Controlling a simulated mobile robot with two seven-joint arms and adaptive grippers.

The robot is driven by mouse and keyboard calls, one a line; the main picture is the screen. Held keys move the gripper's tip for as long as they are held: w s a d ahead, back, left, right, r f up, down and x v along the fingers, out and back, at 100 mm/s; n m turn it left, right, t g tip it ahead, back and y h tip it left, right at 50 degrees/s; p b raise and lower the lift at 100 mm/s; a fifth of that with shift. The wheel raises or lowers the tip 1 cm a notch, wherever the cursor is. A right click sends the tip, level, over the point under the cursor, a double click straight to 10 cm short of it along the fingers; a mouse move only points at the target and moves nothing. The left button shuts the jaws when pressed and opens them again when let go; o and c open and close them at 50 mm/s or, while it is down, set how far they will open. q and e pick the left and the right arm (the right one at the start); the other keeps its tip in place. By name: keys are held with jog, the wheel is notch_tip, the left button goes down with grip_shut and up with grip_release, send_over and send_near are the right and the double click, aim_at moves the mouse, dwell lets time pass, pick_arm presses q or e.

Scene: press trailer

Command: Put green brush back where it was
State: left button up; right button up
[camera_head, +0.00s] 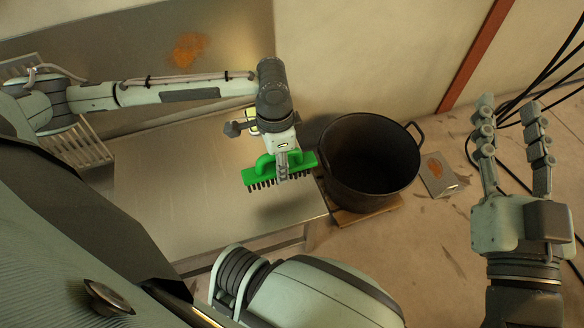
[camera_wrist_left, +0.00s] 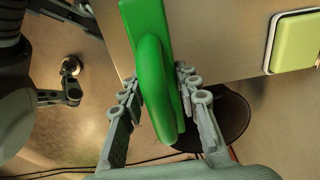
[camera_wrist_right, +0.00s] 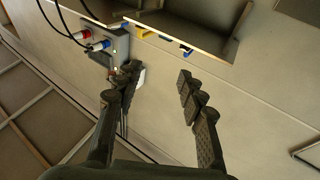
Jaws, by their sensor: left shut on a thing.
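The green brush (camera_head: 256,177) has a handle on top and dark bristles pointing down. In the head view it is held above the right end of the metal table (camera_head: 180,200). My left gripper (camera_head: 282,172) is shut on its handle. The left wrist view shows the green handle (camera_wrist_left: 152,85) between the two fingers (camera_wrist_left: 160,105). My right gripper (camera_head: 512,140) is open and empty, out to the right over the floor. The right wrist view shows its fingers (camera_wrist_right: 160,88) apart with nothing between them.
A large black pot (camera_head: 368,160) stands on a wooden board (camera_head: 366,212) just right of the table. A small grey box with a rusty patch (camera_head: 440,175) lies on the floor. Black cables (camera_head: 545,95) hang at the right.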

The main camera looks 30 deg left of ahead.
aim_at(292, 158)
pick_arm(q)
jog(key=w+f, duration=0.2)
jog(key=w, duration=0.1)
jog(key=w+f+b, duration=0.1)
jog(key=w, duration=0.1)
jog(key=shift+d, duration=0.2)
notch_tip(292, 158, down, 3)
jog(key=shift+f+b, duration=0.15)
jog(key=shift+b, duration=0.6)
jog(key=shift+f, duration=0.35)
pick_arm(e)
notch_tip(292, 158, up, 7)
jog(key=s+d+t+y, duration=0.1)
jog(key=s+t, duration=0.2)
jog(key=t, duration=0.2)
jog(key=shift+w+d+y, duration=0.1)
jog(key=shift+y, duration=0.2)
pick_arm(q)
jog(key=o, duration=1.1)
jog(key=shift+f, duration=0.1)
pick_arm(e)
jog(key=shift+f, duration=0.1)
pick_arm(q)
jog(key=shift+o, duration=0.2)
pick_arm(e)
jog(key=shift+f, duration=0.1)
